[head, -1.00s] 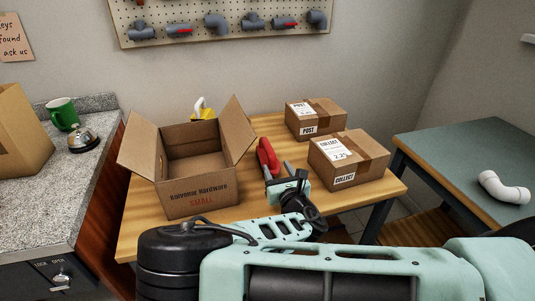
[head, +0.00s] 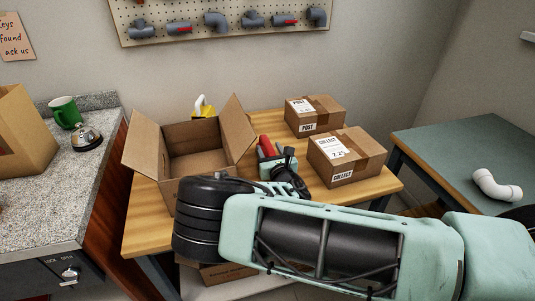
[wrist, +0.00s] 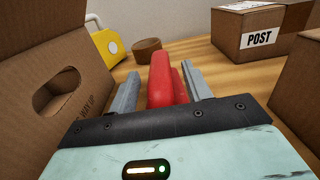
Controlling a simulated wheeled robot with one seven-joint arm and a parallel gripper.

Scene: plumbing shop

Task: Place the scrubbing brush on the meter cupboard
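A red object with a rounded, handle-like top (wrist: 162,80) stands up from the wooden table in the wrist view; in the head view its top (head: 266,146) shows just beyond my gripper (head: 277,160). It may be the scrubbing brush, but no bristles show. In the wrist view my gripper (wrist: 160,90) points at it with its two grey fingers apart, one on each side of it. I see no clear grip. A dark grey front with a silver handle (head: 70,272) and "LOCK OPEN" lettering is at the lower left; I cannot tell whether it is the meter cupboard.
An open cardboard box (head: 185,165) stands close left of my gripper. Sealed parcels marked COLLECT (head: 345,158) and POST (head: 314,116) stand to the right. A yellow object (wrist: 103,50) and a round brown one (wrist: 147,51) lie beyond. A granite counter (head: 40,205) is at left.

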